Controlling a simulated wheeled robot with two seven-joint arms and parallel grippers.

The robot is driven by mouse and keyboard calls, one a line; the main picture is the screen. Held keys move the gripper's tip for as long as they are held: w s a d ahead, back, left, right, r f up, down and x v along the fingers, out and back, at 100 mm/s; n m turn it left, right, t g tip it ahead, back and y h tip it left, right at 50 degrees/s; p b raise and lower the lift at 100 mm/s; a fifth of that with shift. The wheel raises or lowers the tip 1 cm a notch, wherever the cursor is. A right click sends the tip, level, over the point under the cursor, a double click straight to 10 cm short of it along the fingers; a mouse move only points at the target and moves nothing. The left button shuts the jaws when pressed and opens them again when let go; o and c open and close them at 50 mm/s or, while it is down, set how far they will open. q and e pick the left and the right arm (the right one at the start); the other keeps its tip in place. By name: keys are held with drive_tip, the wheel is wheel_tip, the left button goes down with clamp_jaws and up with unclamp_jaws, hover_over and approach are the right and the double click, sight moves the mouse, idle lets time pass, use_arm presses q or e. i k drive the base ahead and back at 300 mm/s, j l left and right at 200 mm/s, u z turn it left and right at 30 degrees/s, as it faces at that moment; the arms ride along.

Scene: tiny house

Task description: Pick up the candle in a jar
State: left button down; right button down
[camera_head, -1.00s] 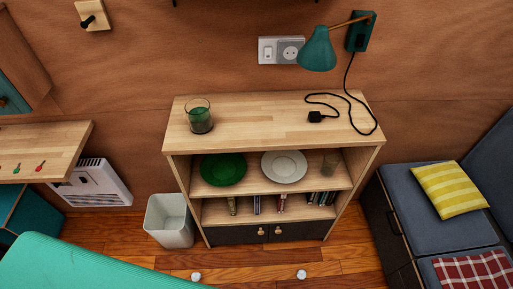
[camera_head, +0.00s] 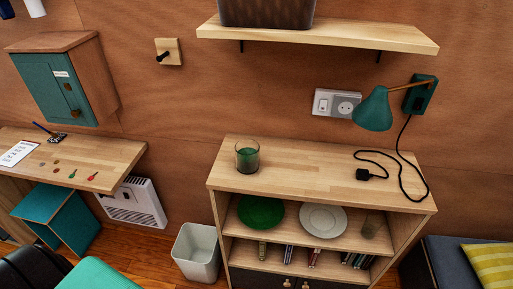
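The candle in a jar (camera_head: 247,156) is a clear glass with green wax inside. It stands upright on the left part of the top of the wooden shelf unit (camera_head: 300,173). Nothing touches it or stands close around it. Neither of my grippers shows in the head view.
A black cable with a plug lies on the right of the unit's top, below a teal wall lamp (camera_head: 373,110). A wall shelf (camera_head: 320,36) with a dark basket (camera_head: 266,12) hangs above. A white bin (camera_head: 196,252) stands left of the unit. A desk (camera_head: 75,158) is at the left.

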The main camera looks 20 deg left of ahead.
sight(247, 150)
drive_tip(key=j, duration=1.8)
